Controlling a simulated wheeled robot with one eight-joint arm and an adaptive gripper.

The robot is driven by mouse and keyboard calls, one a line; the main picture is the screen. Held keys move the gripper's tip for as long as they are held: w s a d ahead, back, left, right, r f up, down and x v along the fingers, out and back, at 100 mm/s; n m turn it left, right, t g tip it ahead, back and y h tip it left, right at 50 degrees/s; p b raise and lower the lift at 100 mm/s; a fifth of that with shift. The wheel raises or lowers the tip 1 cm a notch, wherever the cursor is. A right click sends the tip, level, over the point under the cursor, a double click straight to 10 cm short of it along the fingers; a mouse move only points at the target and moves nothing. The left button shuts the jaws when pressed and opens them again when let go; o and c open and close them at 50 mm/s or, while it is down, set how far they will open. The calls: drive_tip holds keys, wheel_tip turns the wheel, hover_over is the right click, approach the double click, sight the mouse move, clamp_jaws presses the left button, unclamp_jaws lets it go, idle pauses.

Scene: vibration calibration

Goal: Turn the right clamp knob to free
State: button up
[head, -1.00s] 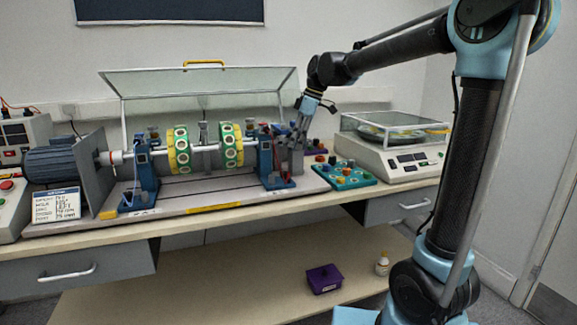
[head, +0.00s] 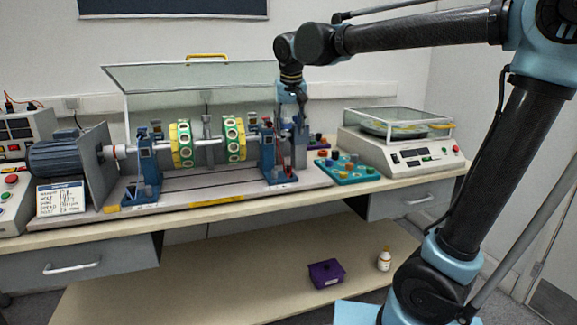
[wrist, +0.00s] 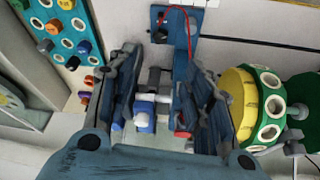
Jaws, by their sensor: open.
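The right blue bearing stand (head: 281,172) is at the right end of the rotor shaft in the head view, with dark knob shapes near its top (head: 266,128). My gripper (head: 295,125) points down just right of this stand's top and partly covers what is behind it. In the wrist view, my gripper's two blue fingers (wrist: 160,105) are apart. Between them is a pale, grey and blue fitting (wrist: 145,113), with a small red part (wrist: 182,133) beside the right finger. I cannot tell which of these parts is the clamp knob, and no contact is clear.
Two green and yellow discs (head: 182,146) sit on the shaft, left of my gripper. A raised clear cover (head: 190,78) stands behind. A teal board of coloured knobs (head: 347,170) and a white balance (head: 404,158) lie to the right. A red wire (wrist: 188,35) runs by the stand.

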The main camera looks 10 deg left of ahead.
sight(288, 167)
drive_tip(key=shift+m, duration=0.5)
drive_tip(key=x, duration=1.7)
drive_tip(key=shift+w+a+r, duration=0.1)
drive_tip(key=shift+a, duration=0.05)
drive_tip(key=c, duration=1.1)
